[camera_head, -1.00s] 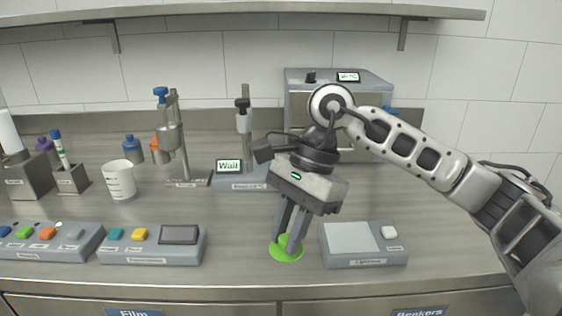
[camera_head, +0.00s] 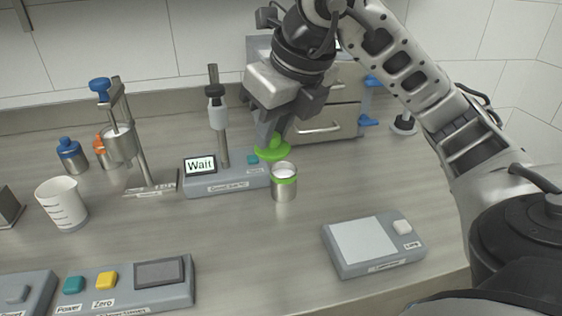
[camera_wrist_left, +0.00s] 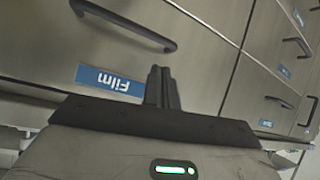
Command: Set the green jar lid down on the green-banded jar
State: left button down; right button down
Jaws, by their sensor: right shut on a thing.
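The green jar lid (camera_head: 271,153) hangs from my right gripper (camera_head: 273,138), which is shut on its knob. The green-banded jar (camera_head: 284,190) is a small metal can standing upright on the bench, its open top showing white inside. The lid is above the bench, just up and left of the jar's mouth in the head view, apart from the jar's rim as far as I can see. My left gripper (camera_wrist_left: 161,88) shows only in the left wrist view, its fingers together and empty, in front of drawer fronts.
The device with the "Wait" display (camera_head: 228,182) and its post stand just left of the jar. A scale (camera_head: 366,240) sits at the front right. A white beaker (camera_head: 62,204) and a clamp stand (camera_head: 150,185) are farther left.

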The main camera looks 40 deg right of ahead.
jog(key=w+d+f+b, duration=0.1)
jog(key=w+d+f, duration=0.2)
jog(key=f, duration=0.3)
jog(key=w+d+f+b, duration=0.1)
jog(key=w+d+f, duration=0.3)
jog(key=d+f, duration=0.1)
jog(key=shift+d+f+b, duration=0.4)
jog(key=shift+f, duration=0.05)
jog(key=shift+f, duration=0.2)
jog(key=c, duration=1.3)
grip_release()
jog(key=shift+r, duration=0.2)
